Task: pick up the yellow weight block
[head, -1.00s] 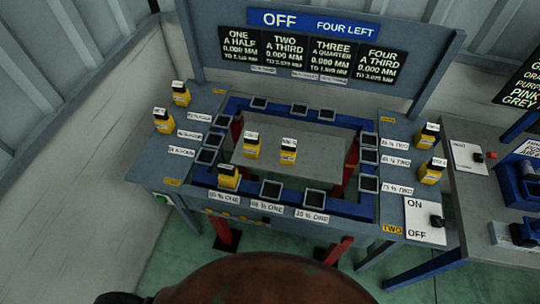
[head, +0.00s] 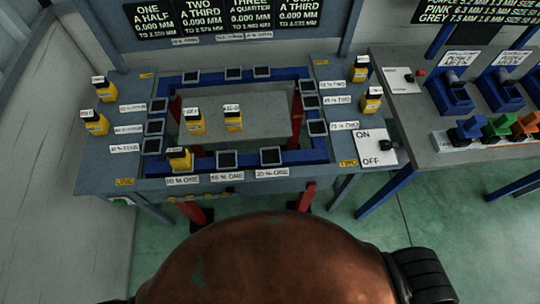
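Several yellow weight blocks with dark tops and white labels stand on the blue-grey frame table. Two stand on the grey centre plate (head: 262,128): one yellow block (head: 194,122) and another yellow block (head: 233,120). One block (head: 180,160) sits at a pad on the near blue rail. Two are at the left side, a rear block (head: 105,90) and a nearer block (head: 96,123). Two are at the right side, a rear block (head: 359,70) and a nearer block (head: 372,101). Neither of my grippers shows in the head view.
The blue rail (head: 305,155) carries several dark square pads. An ON/OFF switch panel (head: 376,148) is at the table's right corner. A grey bench (head: 440,90) with blue fixtures and coloured parts stands to the right. Green floor (head: 430,230) is open at front right.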

